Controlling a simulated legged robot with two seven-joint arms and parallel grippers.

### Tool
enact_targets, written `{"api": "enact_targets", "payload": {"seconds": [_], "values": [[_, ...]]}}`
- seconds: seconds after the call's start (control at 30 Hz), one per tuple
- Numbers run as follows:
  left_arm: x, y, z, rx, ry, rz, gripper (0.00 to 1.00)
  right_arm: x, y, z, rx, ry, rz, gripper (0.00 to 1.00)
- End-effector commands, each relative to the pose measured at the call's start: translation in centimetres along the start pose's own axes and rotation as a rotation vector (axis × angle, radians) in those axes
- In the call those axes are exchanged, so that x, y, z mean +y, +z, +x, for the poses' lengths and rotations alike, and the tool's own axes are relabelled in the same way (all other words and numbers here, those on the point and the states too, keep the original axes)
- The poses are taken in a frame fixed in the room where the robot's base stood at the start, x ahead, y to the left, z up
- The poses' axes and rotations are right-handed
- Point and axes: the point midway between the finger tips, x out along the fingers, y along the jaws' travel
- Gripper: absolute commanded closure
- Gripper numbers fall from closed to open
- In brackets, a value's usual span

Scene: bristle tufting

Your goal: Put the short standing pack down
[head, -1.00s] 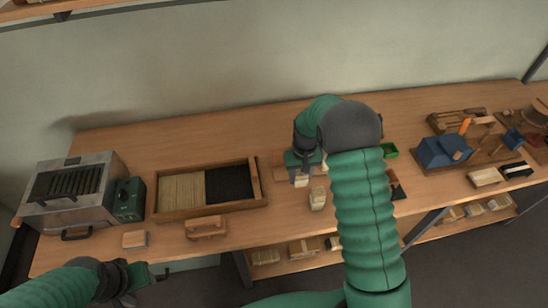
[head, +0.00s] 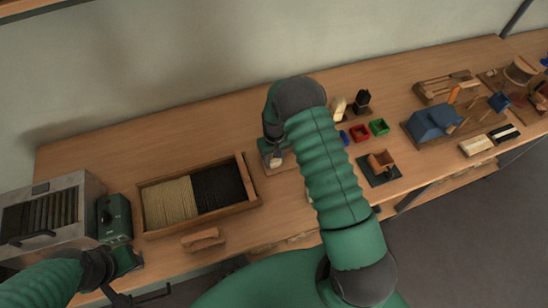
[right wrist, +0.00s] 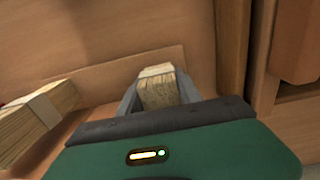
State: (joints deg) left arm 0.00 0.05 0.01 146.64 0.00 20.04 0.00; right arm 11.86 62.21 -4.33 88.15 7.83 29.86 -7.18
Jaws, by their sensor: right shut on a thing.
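My right gripper (head: 273,158) is over the bench, just right of the bristle tray. In the right wrist view its two grey fingers (right wrist: 157,98) are shut on a short tan pack (right wrist: 158,92) with a pale band around its top. A thin wooden board (right wrist: 185,60) lies beyond the pack; whether the pack touches a surface under it is hard to tell. Another banded pack (right wrist: 40,117) is to the left in that view, apart from the fingers. My left gripper (head: 130,275) is at the lower left, off the bench's front; its jaw gap is unclear.
The wooden tray (head: 250,180) with pale and black bristles stands left of my right gripper. A wooden block (head: 203,239) lies in front of it. Red (head: 359,133) and green (head: 379,127) bins are to the right. The bench behind the tray is clear.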

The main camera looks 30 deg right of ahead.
Motion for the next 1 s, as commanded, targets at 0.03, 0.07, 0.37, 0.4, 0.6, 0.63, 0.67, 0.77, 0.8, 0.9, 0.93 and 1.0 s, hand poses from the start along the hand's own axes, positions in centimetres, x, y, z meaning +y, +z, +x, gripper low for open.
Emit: {"api": "enact_targets", "payload": {"seconds": [0.03,0.07,0.37,0.4,0.6,0.63,0.67,0.77,0.8,0.9,0.93,1.0], "values": [[0.0,0.0,0.0,0.0,0.0,0.0,0.64,0.0,0.1,0.2,0.0,0.001,0.0,1.0],[0.0,0.0,0.0,0.0,0.0,0.0,0.64,0.1,0.2,0.2,0.0,0.001,0.0,1.0],[0.0,0.1,0.4,0.0,0.0,0.0,0.64,0.0,0.1,0.6,-0.001,0.001,0.0,0.56],[0.0,0.1,0.3,0.0,0.0,0.0,0.64,0.0,0.1,0.5,-0.001,0.001,0.0,0.5],[0.0,0.1,0.3,0.0,0.0,0.0,0.64,0.1,0.1,0.5,-0.001,0.001,0.0,0.38],[0.0,0.1,0.3,0.0,0.0,0.0,0.64,0.1,0.2,0.5,-0.001,0.001,0.0,0.38],[0.0,0.1,0.3,0.0,0.0,0.0,0.64,0.1,0.2,0.5,-0.001,0.001,0.0,0.38],[0.0,0.1,0.3,0.0,0.0,0.0,0.64,0.1,0.2,0.4,0.0,0.001,0.0,0.38],[0.0,0.1,0.1,0.0,0.0,0.0,0.64,0.1,0.2,0.2,0.0,0.001,0.0,0.38],[0.0,0.1,0.2,0.0,0.0,0.0,0.64,0.1,0.1,-0.6,0.002,0.001,0.0,0.38],[0.0,0.1,0.3,0.0,0.0,0.0,0.64,0.1,0.0,-1.0,0.003,0.001,0.0,0.38],[0.0,0.2,0.6,0.0,0.0,0.0,0.64,0.1,0.0,-2.6,0.005,0.001,0.0,0.38]]}}
